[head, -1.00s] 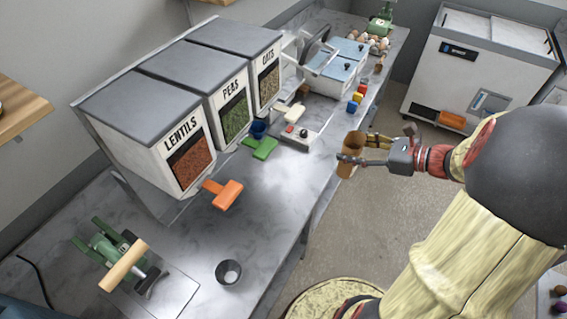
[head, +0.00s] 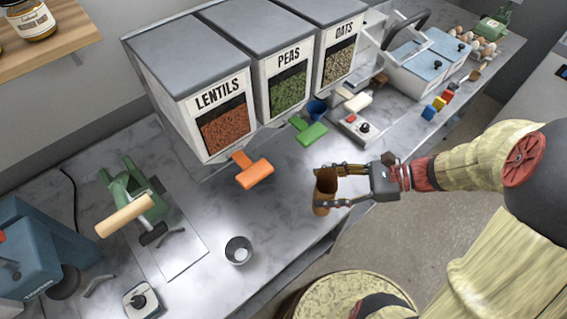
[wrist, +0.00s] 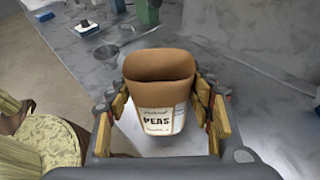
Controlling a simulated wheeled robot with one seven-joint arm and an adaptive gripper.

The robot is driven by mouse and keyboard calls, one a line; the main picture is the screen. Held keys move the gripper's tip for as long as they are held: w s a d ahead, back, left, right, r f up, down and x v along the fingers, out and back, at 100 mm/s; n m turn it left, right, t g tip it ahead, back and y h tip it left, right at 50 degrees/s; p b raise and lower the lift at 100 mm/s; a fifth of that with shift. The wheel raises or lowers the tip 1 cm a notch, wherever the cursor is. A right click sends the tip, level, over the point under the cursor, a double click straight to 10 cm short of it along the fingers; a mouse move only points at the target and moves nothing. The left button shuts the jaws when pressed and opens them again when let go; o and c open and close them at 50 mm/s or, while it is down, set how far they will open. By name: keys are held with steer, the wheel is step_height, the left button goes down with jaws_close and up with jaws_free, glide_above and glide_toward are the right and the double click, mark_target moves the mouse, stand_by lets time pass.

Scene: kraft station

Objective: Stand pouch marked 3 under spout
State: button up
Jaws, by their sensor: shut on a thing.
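My gripper (head: 328,188) is shut on an open-topped brown kraft pouch (head: 325,183), one finger on each side. The pouch is upright, held at the counter's front edge, to the right of the orange lever. In the wrist view the pouch (wrist: 158,118) has a white label reading PEAS; I cannot make out a 3. Its inside looks empty. Three bins stand at the back: the lentils bin (head: 180,95) with an orange lever (head: 255,175), the peas bin (head: 248,48) with a green lever (head: 311,134), and the oats bin (head: 313,14) with a whitish lever (head: 357,102). Their spouts are not clearly visible.
A small metal cup (head: 238,250) stands on the marble counter (head: 215,200). A blue cup (head: 317,109) is near the green lever. A white control box (head: 358,130) stands right of it. A green press (head: 133,190) is at left.

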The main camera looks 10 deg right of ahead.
steer(key=w+a+f+b, duration=0.1)
steer(key=w+a+b, duration=0.2)
steer(key=w+a, duration=0.2)
steer(key=w+a+f+b, duration=0.2)
steer(key=w+a, duration=0.3)
steer(key=w, duration=0.4)
steer(key=shift+w+f+b, duration=0.25)
steer(key=shift+w+b, duration=0.05)
steer(key=shift+b, duration=0.6)
steer(key=shift+f, duration=0.15)
steer(key=o, duration=1)
steer(key=shift+o, duration=0.6)
